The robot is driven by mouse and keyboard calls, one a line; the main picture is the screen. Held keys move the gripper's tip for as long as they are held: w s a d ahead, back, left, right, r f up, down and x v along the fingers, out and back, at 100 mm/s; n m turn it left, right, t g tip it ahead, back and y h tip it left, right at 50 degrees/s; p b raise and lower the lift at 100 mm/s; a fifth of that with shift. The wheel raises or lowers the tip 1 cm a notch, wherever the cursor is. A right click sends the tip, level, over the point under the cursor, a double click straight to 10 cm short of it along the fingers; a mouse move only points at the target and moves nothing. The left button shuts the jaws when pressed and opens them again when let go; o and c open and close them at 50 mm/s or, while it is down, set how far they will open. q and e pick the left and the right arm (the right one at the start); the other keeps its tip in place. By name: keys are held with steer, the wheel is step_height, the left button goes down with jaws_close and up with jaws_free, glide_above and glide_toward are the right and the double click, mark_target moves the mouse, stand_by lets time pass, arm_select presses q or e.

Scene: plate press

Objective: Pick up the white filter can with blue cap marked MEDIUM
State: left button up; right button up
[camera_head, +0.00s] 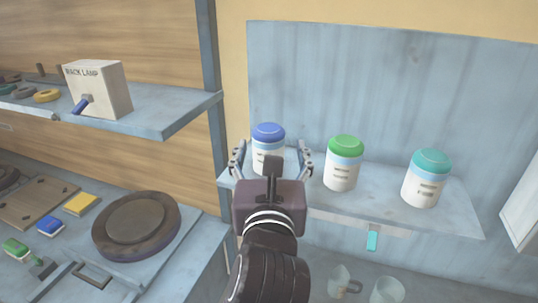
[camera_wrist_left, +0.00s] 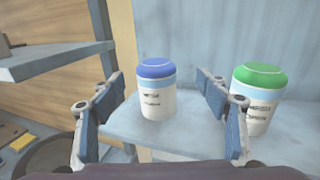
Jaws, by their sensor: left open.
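The white filter can with the blue cap (camera_head: 268,135) stands upright at the left end of a grey-blue shelf. It also shows in the left wrist view (camera_wrist_left: 155,90), with label print too small to read. My left gripper (camera_head: 271,160) is open. Its fingers are on either side of the blue-capped can in the head view. In the left wrist view the can stands beyond and between the two fingers (camera_wrist_left: 158,120), with gaps on both sides. The gripper body hides the can's lower part in the head view. My right gripper is not in view.
A green-capped can (camera_head: 343,163) and a teal-capped can (camera_head: 426,178) stand to the right on the same shelf (camera_head: 455,215). A blue-grey post (camera_head: 209,60) rises to the left. Glass vessels (camera_head: 388,290) stand below the shelf. A round dark plate (camera_head: 136,222) lies at lower left.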

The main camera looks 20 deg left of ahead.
mark_target(271, 140)
arm_select(q)
steer(key=w, duration=0.2)
steer(key=shift+w+a+f+p, duration=0.3)
steer(key=shift+w+a+f, duration=0.05)
steer(key=shift+a+f, duration=0.05)
steer(key=shift+w+a+r+p, duration=0.15)
steer(key=shift+w+a+p, duration=0.1)
steer(key=shift+w+p, duration=0.15)
steer(key=x, duration=0.1)
steer(key=p+x, duration=0.1)
steer(key=x, duration=0.1)
steer(key=p+x, duration=0.1)
steer(key=x, duration=0.1)
steer(key=shift+s+a+f, duration=0.1)
steer(key=shift+a+f, duration=0.15)
steer(key=shift+f, duration=0.15)
steer(key=shift+s+d, duration=0.1)
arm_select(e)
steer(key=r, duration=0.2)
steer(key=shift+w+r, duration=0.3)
arm_select(q)
steer(key=shift+c, duration=0.9)
steer(key=c, duration=1.3)
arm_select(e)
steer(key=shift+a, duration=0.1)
